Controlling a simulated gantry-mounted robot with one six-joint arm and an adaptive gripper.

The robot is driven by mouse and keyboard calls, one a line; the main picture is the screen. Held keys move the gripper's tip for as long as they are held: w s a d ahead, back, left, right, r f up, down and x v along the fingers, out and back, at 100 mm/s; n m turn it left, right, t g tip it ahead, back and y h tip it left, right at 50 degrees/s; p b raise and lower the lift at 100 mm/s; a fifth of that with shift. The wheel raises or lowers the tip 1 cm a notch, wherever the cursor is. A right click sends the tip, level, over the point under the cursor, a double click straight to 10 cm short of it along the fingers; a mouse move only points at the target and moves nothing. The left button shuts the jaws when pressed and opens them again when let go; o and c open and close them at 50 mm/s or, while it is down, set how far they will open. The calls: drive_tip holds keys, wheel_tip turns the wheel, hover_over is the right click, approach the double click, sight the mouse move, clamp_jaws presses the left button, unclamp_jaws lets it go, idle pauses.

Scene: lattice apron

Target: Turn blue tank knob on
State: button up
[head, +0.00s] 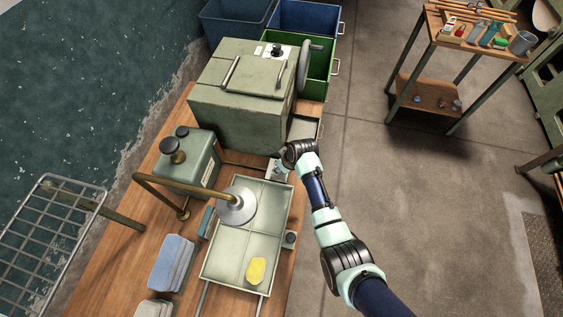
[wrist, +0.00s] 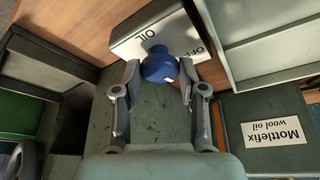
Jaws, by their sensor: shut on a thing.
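The blue knob (wrist: 159,66) sits on a white panel (wrist: 127,47) lettered "OIL" and "OFF" in the wrist view. My gripper (wrist: 159,69) has a finger on each side of the knob and is shut on it. A small white mark shows on the knob's lower edge; I cannot tell which setting it points to. The green tank (wrist: 268,115), labelled "Mottlefix wool oil", shows at the right of the wrist view. In the head view the tank (head: 190,165) stands left of my wrist. There my arm's end hides the knob and most of the panel.
A pale divided tray (head: 228,268) with a yellow sponge (head: 257,270) lies below the panel. A brass pipe with a grey disc head (head: 235,207) reaches over it. A green box machine (head: 240,95) with a handwheel (head: 303,68) stands behind. Open floor lies right.

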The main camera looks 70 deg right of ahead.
drive_tip(key=m+p, duration=0.1)
drive_tip(key=m, duration=0.1)
drive_tip(key=m+g+h+p, duration=0.1)
drive_tip(key=m, duration=0.2)
drive_tip(key=shift+w+a+m+h, duration=0.1)
drive_tip(key=shift+a+m+h, duration=0.1)
drive_tip(key=shift+m+h, duration=0.1)
drive_tip(key=m+g, duration=0.1)
drive_tip(key=m, duration=0.2)
drive_tip(key=m+g+h, duration=0.1)
drive_tip(key=m, duration=0.1)
drive_tip(key=shift+w+m+b, duration=0.15)
drive_tip(key=shift+m+b, duration=0.15)
drive_tip(key=shift+m, duration=0.1)
drive_tip(key=shift+g, duration=0.3)
drive_tip(key=o, duration=1.1)
drive_tip(key=shift+r, duration=0.1)
drive_tip(key=shift+a+r, duration=0.15)
drive_tip(key=shift+r, duration=0.15)
drive_tip(key=v, duration=1.1)
drive_tip(key=shift+a, duration=0.1)
